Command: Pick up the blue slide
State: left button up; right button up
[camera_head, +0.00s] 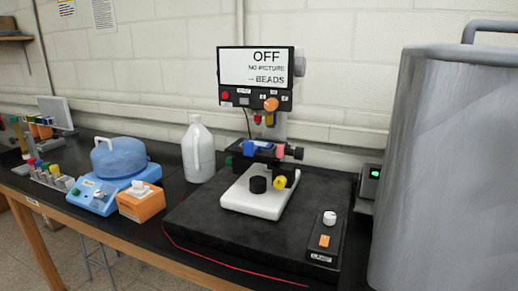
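A microscope with a white base (246,204) and a dark stage (266,157) stands on a black platform. A small flat light-blue piece (264,144), which looks like the blue slide, lies on top of the stage. A darker blue block (249,149) is at the stage's left side and a pink block (280,151) at its right. The slide is too small here to tell its edges or whether a clip holds it. Neither of my grippers is in view.
A screen reading OFF (254,67) stands above the stage. A big grey cylinder (436,170) blocks the right side. A control box (324,240) sits at the platform's front right. A white jug (198,152), orange box (141,203) and blue-lidded device (118,158) stand left.

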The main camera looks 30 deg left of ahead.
aim_at(250, 147)
jog(key=j+u, duration=0.1)
jog(key=u, duration=0.3)
jog(key=j+u, duration=0.1)
jog(key=u, duration=0.3)
jog(key=i+l, duration=0.05)
